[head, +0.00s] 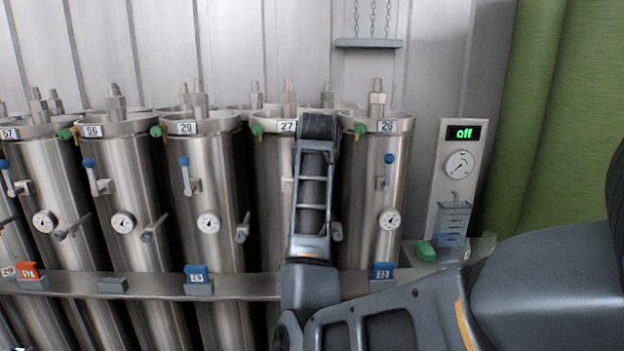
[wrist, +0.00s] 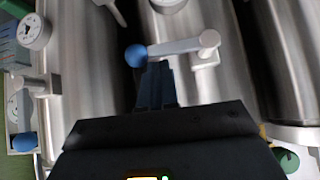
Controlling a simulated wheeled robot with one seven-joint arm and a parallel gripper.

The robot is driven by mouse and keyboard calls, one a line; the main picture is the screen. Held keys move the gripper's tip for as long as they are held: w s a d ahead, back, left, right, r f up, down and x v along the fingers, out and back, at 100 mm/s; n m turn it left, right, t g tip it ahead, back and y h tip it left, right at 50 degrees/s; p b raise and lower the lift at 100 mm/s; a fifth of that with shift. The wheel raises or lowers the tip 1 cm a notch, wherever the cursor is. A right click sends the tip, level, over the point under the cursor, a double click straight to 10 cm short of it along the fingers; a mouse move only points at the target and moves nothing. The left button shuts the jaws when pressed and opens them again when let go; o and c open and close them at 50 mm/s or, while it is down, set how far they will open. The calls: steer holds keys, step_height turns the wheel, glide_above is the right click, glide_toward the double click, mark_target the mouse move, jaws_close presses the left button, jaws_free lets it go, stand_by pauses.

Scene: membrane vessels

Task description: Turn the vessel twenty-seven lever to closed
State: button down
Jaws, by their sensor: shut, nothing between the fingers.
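Vessel twenty-seven (head: 268,190) is a steel cylinder with a label reading 27 (head: 287,126). My arm covers its right part and hides most of its lever in the head view. In the wrist view, which is roughly upside down, the lever (wrist: 180,47) lies nearly crosswise to the vessel. Its blue ball end (wrist: 136,56) is at the left and its pivot at the right. My gripper (wrist: 155,70) is shut and empty, its fingertips close beside the lever near the ball. I cannot tell whether they touch it.
Vessel 26 (head: 365,200) stands to the right, its blue-ended lever (head: 389,170) upright. A rail (head: 240,285) with blue tags runs across the front. A panel reading "off" (head: 463,133) and green curtain are at right.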

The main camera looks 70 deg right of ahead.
steer(key=d+r+v, duration=0.1)
steer(key=v, duration=1.1)
steer(key=shift+w+r+p, duration=0.3)
steer(key=shift+r, duration=0.25)
